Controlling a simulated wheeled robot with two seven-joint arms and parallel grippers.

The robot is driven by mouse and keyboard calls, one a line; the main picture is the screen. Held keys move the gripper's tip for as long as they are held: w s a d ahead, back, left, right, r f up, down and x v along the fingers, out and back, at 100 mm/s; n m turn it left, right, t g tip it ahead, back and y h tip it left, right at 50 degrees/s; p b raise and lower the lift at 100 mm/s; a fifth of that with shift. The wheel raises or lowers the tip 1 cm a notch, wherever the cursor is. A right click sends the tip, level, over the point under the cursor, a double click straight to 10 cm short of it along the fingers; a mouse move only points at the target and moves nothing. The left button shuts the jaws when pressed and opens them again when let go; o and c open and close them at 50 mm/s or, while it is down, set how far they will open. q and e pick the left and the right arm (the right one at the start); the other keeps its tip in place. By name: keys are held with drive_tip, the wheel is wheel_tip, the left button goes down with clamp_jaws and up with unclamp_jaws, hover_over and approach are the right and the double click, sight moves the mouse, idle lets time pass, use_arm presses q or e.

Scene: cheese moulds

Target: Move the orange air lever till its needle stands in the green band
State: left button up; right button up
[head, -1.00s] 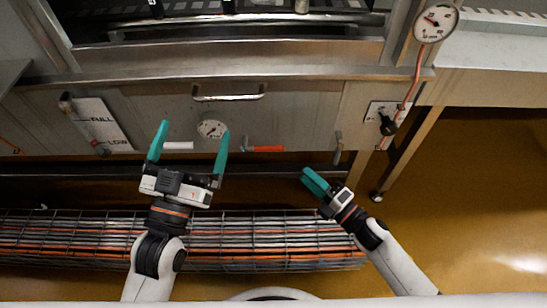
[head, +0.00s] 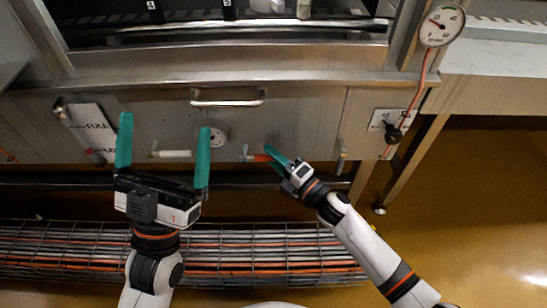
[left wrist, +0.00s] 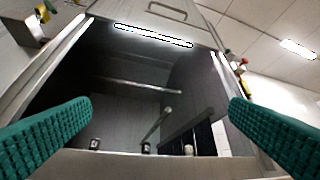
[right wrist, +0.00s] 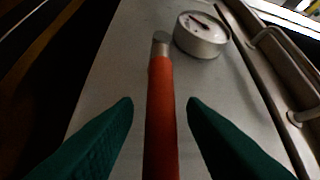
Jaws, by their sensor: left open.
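The orange air lever (head: 257,157) lies about level on the steel front panel. It also shows in the right wrist view (right wrist: 161,115), running up between my right fingers. My right gripper (head: 267,154) is at the lever's right end. In the right wrist view its fingers (right wrist: 160,103) are open on either side of the lever, with a gap on each side. A round gauge (right wrist: 201,35) sits on the panel just past the lever; its face is too slanted to make out a green band. My left gripper (head: 165,122) is open and empty in front of the panel.
A white-handled lever (head: 172,154) is left of the panel gauge. A FULL/LOW plate (head: 91,128) is at the left. Another gauge (head: 442,24) stands at upper right above a black knob (head: 393,135). A bar handle (head: 228,98) crosses above; a wire rack (head: 75,240) is below.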

clamp_jaws()
idle(0.4)
